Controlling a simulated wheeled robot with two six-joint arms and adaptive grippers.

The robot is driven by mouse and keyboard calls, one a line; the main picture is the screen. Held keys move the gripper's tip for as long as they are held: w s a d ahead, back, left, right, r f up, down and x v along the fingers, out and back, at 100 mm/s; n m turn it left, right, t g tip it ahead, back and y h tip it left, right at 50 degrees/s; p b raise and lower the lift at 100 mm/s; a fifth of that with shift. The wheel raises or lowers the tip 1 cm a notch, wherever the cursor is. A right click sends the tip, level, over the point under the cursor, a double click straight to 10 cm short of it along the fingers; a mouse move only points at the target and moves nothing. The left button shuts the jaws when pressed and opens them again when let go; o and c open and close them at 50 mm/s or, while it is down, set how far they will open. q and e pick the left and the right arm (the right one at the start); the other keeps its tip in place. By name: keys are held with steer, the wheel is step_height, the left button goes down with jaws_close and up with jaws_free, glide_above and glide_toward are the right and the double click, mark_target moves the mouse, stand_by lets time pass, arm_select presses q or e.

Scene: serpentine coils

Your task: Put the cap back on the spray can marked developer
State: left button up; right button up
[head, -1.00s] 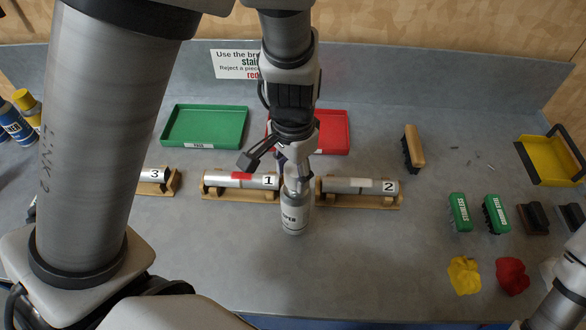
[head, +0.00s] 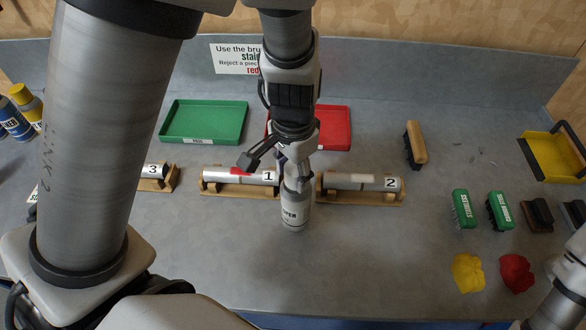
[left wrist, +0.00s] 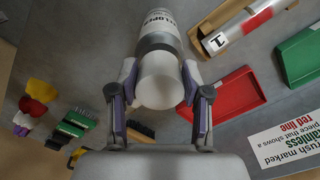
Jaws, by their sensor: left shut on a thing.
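The spray can (head: 296,212) stands upright on the bench, in front of the gap between the holders with pieces 1 and 2. In the left wrist view the end of its developer label shows on the can (left wrist: 158,22). My left gripper (head: 298,172) is above the can, pointing down. In the left wrist view my left gripper (left wrist: 160,82) is shut on the white cap (left wrist: 160,82), with one finger on each side. The cap is at the can's top, in line with it; I cannot tell whether it is fully seated. My right gripper is out of view.
Holders with piece 1 (head: 225,173) and piece 2 (head: 350,182) stand close behind the can. A green tray (head: 205,120) and red tray (head: 335,128) lie farther back. Brushes (head: 464,209) and yellow (head: 468,272) and red cloths (head: 516,273) are right. The bench front is clear.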

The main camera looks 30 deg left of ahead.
arm_select(q)
steer(key=shift+f+b, duration=0.4)
stand_by(0.9)
steer(key=o, duration=1.3)
steer(key=shift+r, duration=0.1)
step_height(320, 180, up, 8)
steer(key=p, duration=0.6)
steer(key=shift+f+p, duration=0.25)
steer(key=shift+p, duration=0.1)
steer(key=shift+f, duration=0.1)
jaws_close()
